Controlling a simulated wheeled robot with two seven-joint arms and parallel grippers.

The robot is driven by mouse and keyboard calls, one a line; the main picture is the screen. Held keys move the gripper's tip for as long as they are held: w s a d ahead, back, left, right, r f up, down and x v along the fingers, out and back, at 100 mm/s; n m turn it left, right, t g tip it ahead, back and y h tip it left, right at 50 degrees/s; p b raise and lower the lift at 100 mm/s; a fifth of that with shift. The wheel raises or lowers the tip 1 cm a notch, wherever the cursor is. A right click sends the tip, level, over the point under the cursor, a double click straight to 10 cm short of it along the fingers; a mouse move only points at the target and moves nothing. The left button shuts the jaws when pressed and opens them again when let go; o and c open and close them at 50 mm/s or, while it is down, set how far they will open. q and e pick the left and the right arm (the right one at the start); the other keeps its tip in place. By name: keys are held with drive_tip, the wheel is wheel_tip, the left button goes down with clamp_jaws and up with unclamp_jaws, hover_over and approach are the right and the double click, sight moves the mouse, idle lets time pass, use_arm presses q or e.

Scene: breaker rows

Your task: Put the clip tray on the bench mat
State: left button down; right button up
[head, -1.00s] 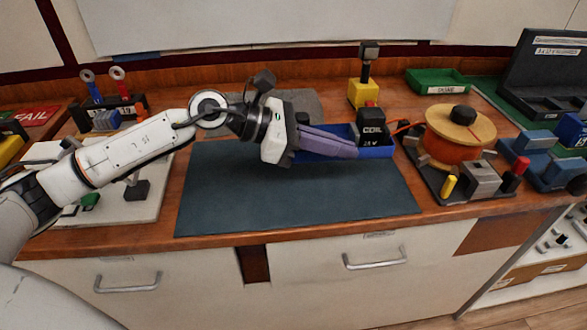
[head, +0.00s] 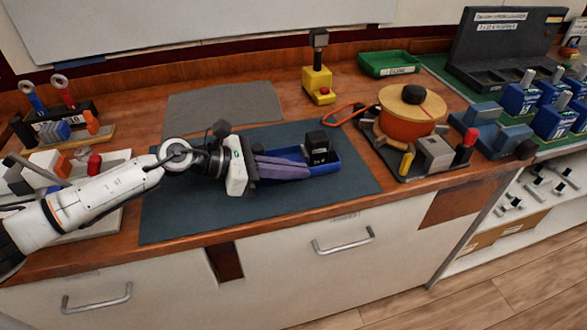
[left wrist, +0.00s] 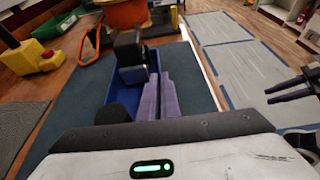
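The clip tray, which I take to be the blue tray (head: 332,164), lies over the right part of the dark bench mat (head: 200,212). A black block (head: 317,146) stands in its right end. My left gripper (head: 309,173) has its long purple fingers along the tray's near wall, shut on that wall; in the left wrist view the fingers (left wrist: 160,98) are close together at the blue tray (left wrist: 122,88). Whether the tray's underside touches the mat cannot be told. My right gripper (left wrist: 287,92) shows at the right edge of the left wrist view, fingers apart and empty.
A yellow device (head: 317,82) stands behind the mat, and a green tray (head: 388,64) at the back. An orange spool (head: 408,118) on a dark base is right of the mat. A grey mat (head: 225,106) lies behind. The mat's front left is clear.

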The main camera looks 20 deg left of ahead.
use_arm(q)
drive_tip(key=shift+r, duration=0.15)
drive_tip(key=shift+f, duration=0.2)
drive_tip(key=c, duration=2)
unclamp_jaws()
drive_tip(key=shift+r, duration=0.25)
drive_tip(key=b+v, duration=0.1)
drive_tip(key=v, duration=0.2)
drive_tip(key=b+v, duration=0.1)
drive_tip(key=v, duration=0.6)
drive_tip(key=shift+s+a+f+b, duration=0.2)
drive_tip(key=shift+a+f+b, duration=0.1)
drive_tip(key=shift+b, duration=0.1)
drive_tip(key=shift+s+a+r, duration=0.35)
drive_tip(key=shift+a+r, duration=0.05)
drive_tip(key=shift+r, duration=0.2)
